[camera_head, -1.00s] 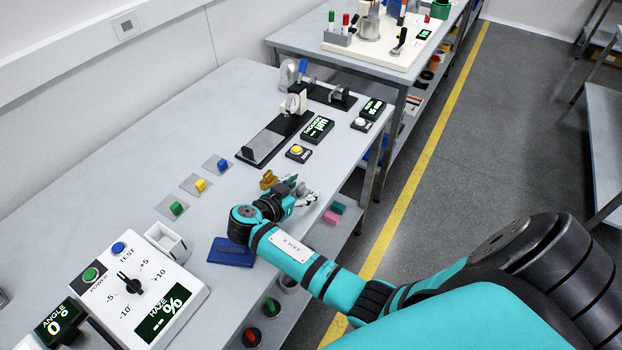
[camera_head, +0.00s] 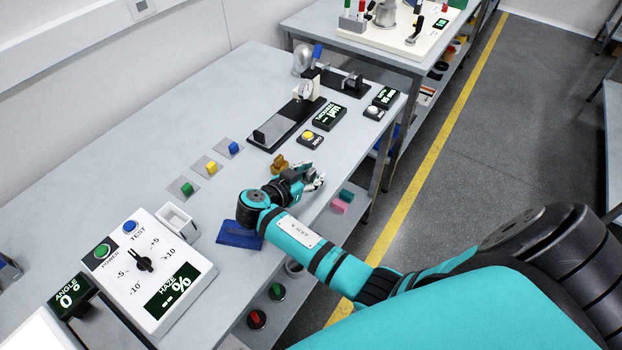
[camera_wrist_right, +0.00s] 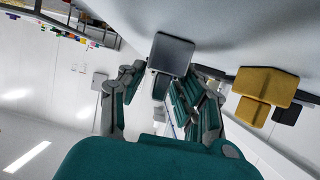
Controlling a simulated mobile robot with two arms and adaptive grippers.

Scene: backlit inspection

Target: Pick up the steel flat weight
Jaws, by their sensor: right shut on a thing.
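My right gripper (camera_head: 312,181) is low over the front edge of the near table, just right of the brass weight (camera_head: 280,164). In the right wrist view the gripper (camera_wrist_right: 168,82) is shut on the steel flat weight (camera_wrist_right: 173,54), a grey, squarish plate between its fingertips. In the head view the fingers mostly hide this weight. The brass weight also shows in the wrist view (camera_wrist_right: 266,84), beside the gripper and apart from it. I cannot tell whether the steel weight touches the table. My left gripper is not in view.
The haze test panel (camera_head: 150,268) stands at lower left. Small coloured blocks and button boxes sit farther back. Pink and green blocks (camera_head: 341,206) lie beyond the table's edge.

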